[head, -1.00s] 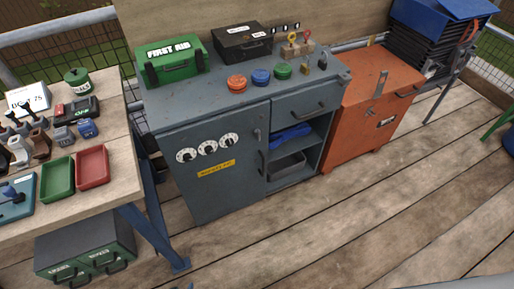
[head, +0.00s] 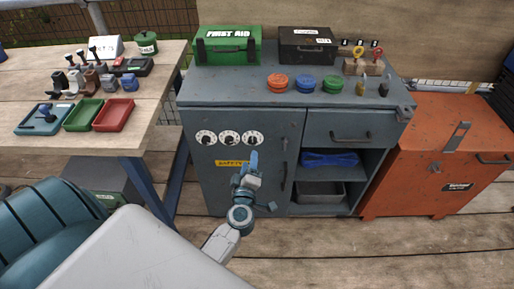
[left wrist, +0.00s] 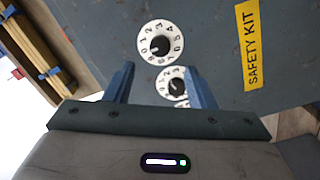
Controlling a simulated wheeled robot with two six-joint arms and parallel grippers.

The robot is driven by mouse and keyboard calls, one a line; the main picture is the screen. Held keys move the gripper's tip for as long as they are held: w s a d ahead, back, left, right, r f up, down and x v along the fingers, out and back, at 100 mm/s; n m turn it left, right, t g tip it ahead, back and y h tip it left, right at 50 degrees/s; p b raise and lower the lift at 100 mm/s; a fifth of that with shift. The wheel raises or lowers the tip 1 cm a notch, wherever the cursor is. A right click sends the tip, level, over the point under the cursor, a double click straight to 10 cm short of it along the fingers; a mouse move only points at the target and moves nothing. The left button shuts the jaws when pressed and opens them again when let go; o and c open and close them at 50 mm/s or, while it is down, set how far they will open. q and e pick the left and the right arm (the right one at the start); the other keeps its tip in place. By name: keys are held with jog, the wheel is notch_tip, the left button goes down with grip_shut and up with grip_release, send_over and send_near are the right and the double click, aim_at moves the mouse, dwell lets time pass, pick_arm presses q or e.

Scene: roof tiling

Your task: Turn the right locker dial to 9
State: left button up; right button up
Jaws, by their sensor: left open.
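Three white locker dials sit in a row on the grey locker door in the head view: left (head: 206,137), middle (head: 228,137) and right (head: 250,138). My left gripper (head: 253,161) is just below the right dial in that view, in front of the door. In the left wrist view, the blue fingers (left wrist: 161,86) are apart with nothing gripped between them. The right dial (left wrist: 160,43) appears beyond the fingertips, its black knob visible; its exact setting is unclear. The middle dial (left wrist: 177,87) shows partly between the fingers. My right gripper is not in view.
A yellow safety kit label (head: 232,163) is below the dials, partly hidden by my gripper. The grey cabinet (head: 190,95) carries a green first aid box (head: 228,50). A workbench (head: 95,140) stands left and an orange chest (head: 420,150) right.

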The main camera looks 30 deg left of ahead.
aim_at(252, 143)
pick_arm(q)
jog(key=x, duration=0.7)
jog(key=shift+w+a, duration=0.1)
jog(key=shift+w, duration=0.15)
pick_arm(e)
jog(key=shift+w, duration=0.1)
pick_arm(q)
jog(key=c, duration=1)
jog(key=n, duration=0.4)
jog(key=shift+f, duration=0.1)
jog(key=shift+n, duration=1.3)
jog(key=shift+n+y+b, duration=0.3)
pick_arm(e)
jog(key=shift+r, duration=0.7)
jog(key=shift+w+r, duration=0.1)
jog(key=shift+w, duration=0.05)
